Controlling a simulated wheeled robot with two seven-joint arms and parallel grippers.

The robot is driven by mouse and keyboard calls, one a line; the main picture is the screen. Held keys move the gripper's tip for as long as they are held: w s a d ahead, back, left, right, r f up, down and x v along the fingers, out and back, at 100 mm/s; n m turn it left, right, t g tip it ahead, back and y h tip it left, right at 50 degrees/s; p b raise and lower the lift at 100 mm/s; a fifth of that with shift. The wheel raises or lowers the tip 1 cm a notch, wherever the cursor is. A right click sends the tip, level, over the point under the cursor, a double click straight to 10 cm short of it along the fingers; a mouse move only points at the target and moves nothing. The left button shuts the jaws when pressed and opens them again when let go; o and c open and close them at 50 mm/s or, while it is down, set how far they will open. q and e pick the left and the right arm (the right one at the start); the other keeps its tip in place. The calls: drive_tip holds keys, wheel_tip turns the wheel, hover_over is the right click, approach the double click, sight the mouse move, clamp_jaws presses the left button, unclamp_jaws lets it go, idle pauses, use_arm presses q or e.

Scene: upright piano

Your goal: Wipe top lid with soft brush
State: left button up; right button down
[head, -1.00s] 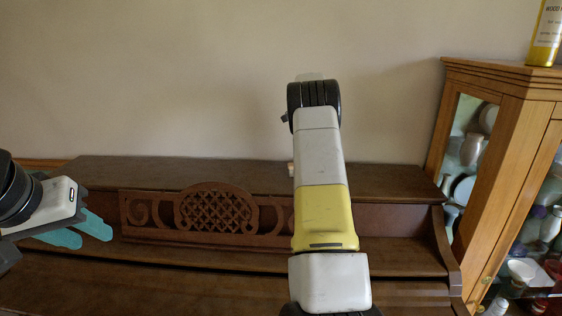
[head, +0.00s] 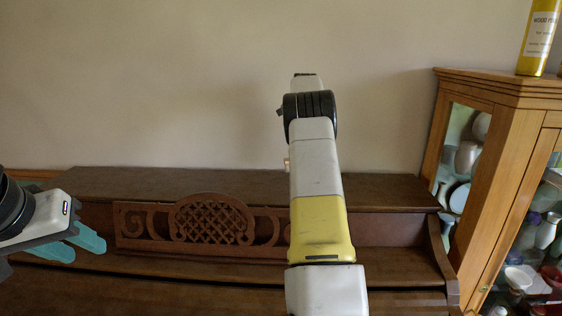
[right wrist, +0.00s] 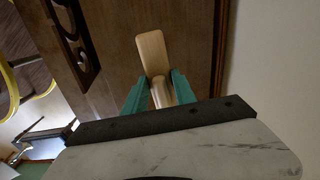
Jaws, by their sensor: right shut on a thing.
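The piano's top lid (head: 160,183) is a long dark brown wooden surface against the wall. It also shows in the right wrist view (right wrist: 195,40). My right gripper (right wrist: 160,92) is shut on the soft brush (right wrist: 152,52), whose pale wooden body shows between and beyond the teal fingers, over the lid. Its bristles are hidden, so I cannot tell whether they touch the lid. In the head view, my right arm hides this gripper; a small pale bit, likely the brush, shows beside the arm. My left gripper (head: 74,245) is empty, its teal fingers apart, left of the carved music desk.
The carved music desk (head: 212,222) stands below the lid. A wooden glass cabinet (head: 505,135) with crockery stands close at the right, with a yellow bottle (head: 540,38) on top. The wall (head: 180,80) rises directly behind the lid.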

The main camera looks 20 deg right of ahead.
drive_tip(key=shift+r, duration=1.45)
drive_tip(key=shift+s, duration=0.1)
